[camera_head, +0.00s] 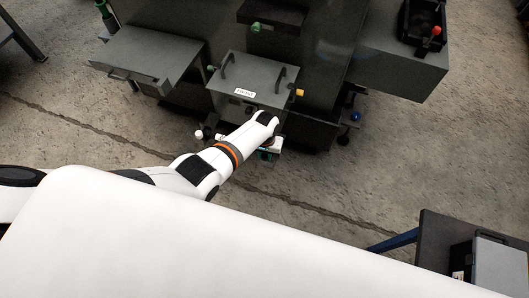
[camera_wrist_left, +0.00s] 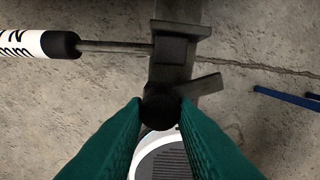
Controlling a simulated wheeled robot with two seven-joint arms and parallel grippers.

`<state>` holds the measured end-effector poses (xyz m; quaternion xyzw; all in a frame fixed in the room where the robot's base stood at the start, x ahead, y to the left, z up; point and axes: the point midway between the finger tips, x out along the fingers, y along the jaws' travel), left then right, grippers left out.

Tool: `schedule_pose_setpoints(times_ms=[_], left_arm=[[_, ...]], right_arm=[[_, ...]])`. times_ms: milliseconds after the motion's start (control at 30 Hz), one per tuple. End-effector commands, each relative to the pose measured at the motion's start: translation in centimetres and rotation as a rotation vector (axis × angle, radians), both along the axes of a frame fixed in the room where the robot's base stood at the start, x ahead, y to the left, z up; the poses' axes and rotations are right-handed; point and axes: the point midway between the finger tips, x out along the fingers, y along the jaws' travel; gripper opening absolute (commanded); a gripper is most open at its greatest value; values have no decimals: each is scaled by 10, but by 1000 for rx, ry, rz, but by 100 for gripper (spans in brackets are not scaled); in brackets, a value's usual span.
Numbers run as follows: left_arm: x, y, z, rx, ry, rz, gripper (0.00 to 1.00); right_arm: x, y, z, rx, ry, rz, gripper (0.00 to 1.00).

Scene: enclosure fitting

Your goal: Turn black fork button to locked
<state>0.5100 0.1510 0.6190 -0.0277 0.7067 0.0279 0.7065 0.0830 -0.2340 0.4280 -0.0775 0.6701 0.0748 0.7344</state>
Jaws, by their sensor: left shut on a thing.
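The black fork button (camera_wrist_left: 160,106) is a dark round knob in the left wrist view. The green fingertips of my left gripper (camera_wrist_left: 160,118) are closed on it from both sides. A dark metal bracket (camera_wrist_left: 172,62) with a flat tab sticking out to the right lies just beyond the knob. In the head view my left arm (camera_head: 218,158) reaches to just below the front of a grey labelled box (camera_head: 247,78). The button and fingertips are hidden or too small to tell there. No lock marking can be read. My right gripper is not in view.
A thin rod joins the bracket to a white cylinder (camera_wrist_left: 42,44) with black lettering. A grey side table (camera_head: 148,56) stands left of the box, and a dark bench (camera_head: 400,68) right of it. A grey case (camera_head: 498,264) sits at the lower right. Open concrete floor surrounds them.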

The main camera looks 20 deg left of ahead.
Motion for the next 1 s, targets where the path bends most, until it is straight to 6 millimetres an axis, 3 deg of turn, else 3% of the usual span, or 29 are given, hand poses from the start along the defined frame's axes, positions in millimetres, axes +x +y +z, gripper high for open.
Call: schedule_pose_setpoints(times_ms=[1000], left_arm=[[1, -4, 0, -1, 2, 934, 1]], right_arm=[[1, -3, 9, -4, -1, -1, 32]])
